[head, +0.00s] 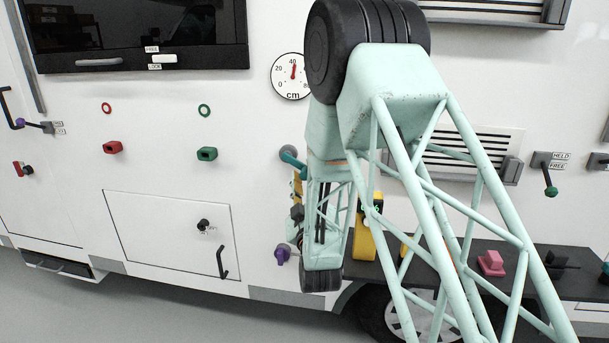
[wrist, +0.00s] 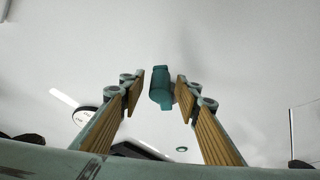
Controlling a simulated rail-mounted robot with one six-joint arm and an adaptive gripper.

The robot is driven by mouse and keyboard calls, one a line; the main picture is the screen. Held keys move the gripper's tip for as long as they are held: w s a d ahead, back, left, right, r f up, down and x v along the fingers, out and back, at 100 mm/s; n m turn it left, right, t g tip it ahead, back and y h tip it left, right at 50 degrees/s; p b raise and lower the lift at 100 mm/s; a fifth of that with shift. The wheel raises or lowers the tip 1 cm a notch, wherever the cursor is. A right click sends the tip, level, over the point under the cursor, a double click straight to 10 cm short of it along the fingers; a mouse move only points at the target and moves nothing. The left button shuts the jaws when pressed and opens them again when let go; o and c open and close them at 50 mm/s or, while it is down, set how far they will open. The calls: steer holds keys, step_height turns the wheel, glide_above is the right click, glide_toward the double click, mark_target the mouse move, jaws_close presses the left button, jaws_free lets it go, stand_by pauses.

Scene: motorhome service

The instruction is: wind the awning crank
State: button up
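A teal crank handle (head: 291,156) stands out from the white vehicle wall, left of my arm in the head view. In the wrist view the teal handle (wrist: 161,88) shows between the two fingertips, with a visible gap on each side. My gripper (wrist: 158,92) is open, its ribbed yellow-brown finger pads to the left and right of the handle. In the head view my gripper (head: 297,188) is small and partly hidden by my arm, just below the handle.
A purple knob (head: 283,255) juts out below my gripper. A yellow object (head: 364,232) stands behind my arm, near a dark shelf (head: 535,258) with a pink block (head: 491,263). Red (head: 113,148) and green (head: 207,154) fittings sit on the wall to the left.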

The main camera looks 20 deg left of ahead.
jaws_close()
steer(key=shift+a+f+m, duration=0.15)
steer(key=shift+a+m, duration=0.1)
steer(key=shift+m, duration=0.15)
stand_by(0.4)
